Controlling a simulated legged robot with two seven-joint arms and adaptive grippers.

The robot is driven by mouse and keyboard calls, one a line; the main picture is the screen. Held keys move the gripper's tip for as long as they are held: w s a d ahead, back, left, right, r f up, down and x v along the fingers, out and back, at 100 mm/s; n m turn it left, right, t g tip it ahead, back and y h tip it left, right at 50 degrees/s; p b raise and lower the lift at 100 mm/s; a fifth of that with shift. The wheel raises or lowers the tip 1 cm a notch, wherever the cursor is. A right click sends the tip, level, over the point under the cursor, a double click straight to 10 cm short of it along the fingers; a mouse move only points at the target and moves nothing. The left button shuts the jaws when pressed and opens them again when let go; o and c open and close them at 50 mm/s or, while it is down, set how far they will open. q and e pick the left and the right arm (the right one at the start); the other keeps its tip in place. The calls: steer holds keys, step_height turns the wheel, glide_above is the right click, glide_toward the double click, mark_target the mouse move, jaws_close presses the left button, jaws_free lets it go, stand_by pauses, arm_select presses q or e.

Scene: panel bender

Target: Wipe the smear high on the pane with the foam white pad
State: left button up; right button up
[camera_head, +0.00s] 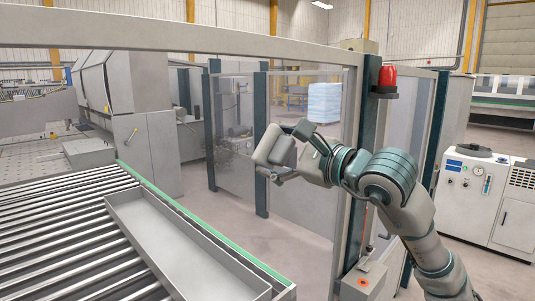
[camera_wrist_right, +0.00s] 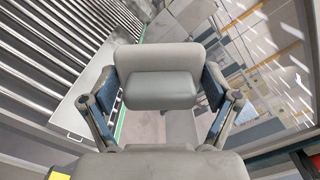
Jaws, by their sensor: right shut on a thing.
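My right gripper (camera_head: 279,150) is shut on the foam white pad (camera_head: 272,145), a pale grey-white block, and holds it raised in front of the clear pane (camera_head: 305,205). In the right wrist view the pad (camera_wrist_right: 160,90) sits between the two fingers of the gripper (camera_wrist_right: 160,86). In the head view the pad overlaps the pane and a dark post; whether it touches the pane I cannot tell. My left gripper is not in view.
A grey frame with a top beam (camera_head: 210,43) and a near post (camera_head: 370,125) bearing a red beacon (camera_head: 387,80) stands close to my right arm. A roller conveyor (camera_head: 60,225) with a long grey tray (camera_head: 205,265) lies at left. A white cabinet (camera_head: 485,195) stands at right.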

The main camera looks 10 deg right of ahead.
mark_target(289, 153)
steer(key=shift+d, duration=0.1)
steer(key=shift+b+v, duration=0.45)
steer(key=shift+v, duration=0.6)
steer(key=shift+s+d, duration=0.2)
steer(key=shift+s, duration=0.2)
steer(key=shift+w, duration=0.1)
